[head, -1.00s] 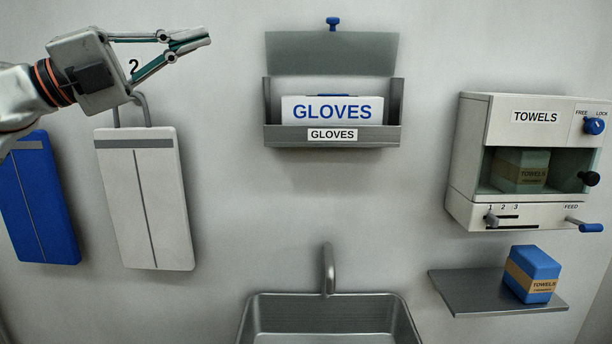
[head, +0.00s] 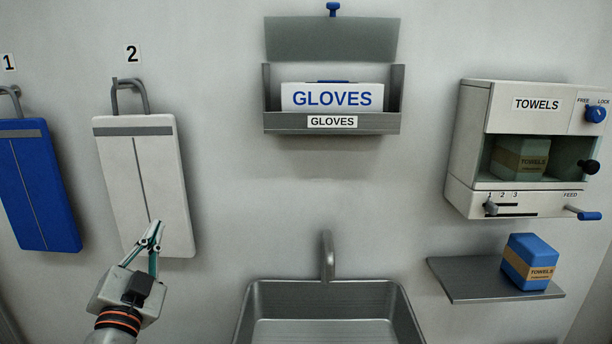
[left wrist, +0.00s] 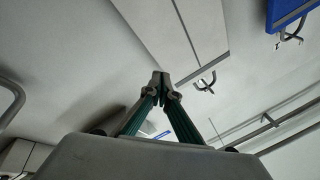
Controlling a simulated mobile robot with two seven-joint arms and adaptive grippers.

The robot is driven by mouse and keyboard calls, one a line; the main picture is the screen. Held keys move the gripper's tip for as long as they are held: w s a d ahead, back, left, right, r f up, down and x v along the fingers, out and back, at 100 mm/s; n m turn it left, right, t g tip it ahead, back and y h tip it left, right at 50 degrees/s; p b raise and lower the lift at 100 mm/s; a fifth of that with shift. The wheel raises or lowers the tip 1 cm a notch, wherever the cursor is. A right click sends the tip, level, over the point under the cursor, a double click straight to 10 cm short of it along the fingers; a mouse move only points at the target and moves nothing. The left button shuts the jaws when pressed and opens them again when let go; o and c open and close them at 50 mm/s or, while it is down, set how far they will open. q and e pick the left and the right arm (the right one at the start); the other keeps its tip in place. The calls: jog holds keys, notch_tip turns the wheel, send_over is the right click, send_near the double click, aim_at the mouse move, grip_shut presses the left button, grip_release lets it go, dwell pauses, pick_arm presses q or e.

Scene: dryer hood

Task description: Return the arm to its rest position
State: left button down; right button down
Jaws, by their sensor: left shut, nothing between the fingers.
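My left gripper (head: 151,236) is low at the left in the head view, in front of the lower part of the white hanging item (head: 140,180). Its fingers point up and are shut with nothing between them. In the left wrist view the closed fingertips (left wrist: 161,82) meet at the centre. The white item hangs on hook 2 (head: 130,95); it also shows in the left wrist view (left wrist: 180,25). A blue hanging item (head: 38,190) hangs on hook 1 (head: 12,98). My right gripper is not in view.
A glove box (head: 331,97) sits in the grey wall holder (head: 285,124), its flap (head: 330,40) raised. At right are the towel dispenser (head: 530,150) and a shelf (head: 465,281) with a blue towel pack (head: 532,258). A sink (head: 325,286) with a tap (head: 327,255) is at the bottom centre.

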pick_arm(q)
jog(key=s+a+f+n+g+y, duration=0.1)
jog(key=s+a+f+g, duration=0.3)
jog(key=f, duration=0.7)
jog(key=s+a+f+n+g+y, duration=0.15)
jog(key=s+f+g, duration=0.35)
jog(key=f, duration=0.5)
jog(key=s+a+f+m+g, duration=0.1)
jog(key=s+f+g, duration=0.2)
jog(key=s+f, duration=0.45)
jog(key=s+f+m+g, duration=0.15)
jog(key=s+f, duration=0.35)
jog(key=s, duration=0.5)
jog(key=w+d+f+n+t+h, duration=0.1)
jog(key=d+f+h, duration=0.6)
jog(key=d+f, duration=0.7)
jog(key=shift+d+f+n+t, duration=0.25)
jog(key=shift+d+n+t, duration=0.6)
jog(key=shift+d+n, duration=0.3)
jog(key=shift+w+a, duration=0.1)
jog(key=shift+w, duration=0.05)
